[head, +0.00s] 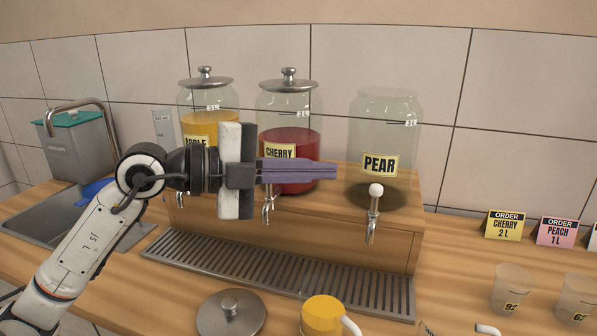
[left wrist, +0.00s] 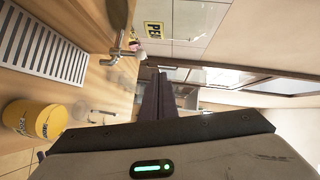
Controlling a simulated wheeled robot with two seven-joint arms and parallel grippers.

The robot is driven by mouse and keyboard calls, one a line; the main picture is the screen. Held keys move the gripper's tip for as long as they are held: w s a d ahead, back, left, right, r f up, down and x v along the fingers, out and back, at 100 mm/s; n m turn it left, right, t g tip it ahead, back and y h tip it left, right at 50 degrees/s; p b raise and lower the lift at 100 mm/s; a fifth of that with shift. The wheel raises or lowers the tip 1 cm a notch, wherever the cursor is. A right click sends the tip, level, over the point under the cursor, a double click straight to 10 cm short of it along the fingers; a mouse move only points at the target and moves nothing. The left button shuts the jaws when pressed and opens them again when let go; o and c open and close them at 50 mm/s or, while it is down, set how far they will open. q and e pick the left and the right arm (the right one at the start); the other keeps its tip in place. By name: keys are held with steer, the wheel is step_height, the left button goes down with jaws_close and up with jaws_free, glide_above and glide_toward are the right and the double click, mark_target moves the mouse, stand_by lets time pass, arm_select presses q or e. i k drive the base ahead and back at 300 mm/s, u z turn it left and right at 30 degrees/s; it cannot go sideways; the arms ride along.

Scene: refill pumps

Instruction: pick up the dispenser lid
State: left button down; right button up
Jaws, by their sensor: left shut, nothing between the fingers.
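A round metal dispenser lid (head: 231,315) with a knob lies on the counter at the bottom of the head view, in front of the drip tray. Two more metal lids sit on the apple jar (head: 206,82) and the cherry jar (head: 290,84). The pear jar (head: 384,120) has no lid on it and looks empty. My left gripper (head: 335,169) is shut and empty, in front of the cherry jar and pointing right, above and apart from the loose lid. Its fingers also show in the left wrist view (left wrist: 158,92). My right gripper is not in view.
A yellow pitcher (head: 322,316) stands right of the loose lid. A slotted drip tray (head: 290,275) lies behind them. Taps stick out under the jars. Clear measuring cups (head: 508,290) and order cards (head: 506,225) are at the right; a sink (head: 45,215) is at the left.

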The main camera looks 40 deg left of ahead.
mark_target(233, 312)
steer(key=k, duration=1.05)
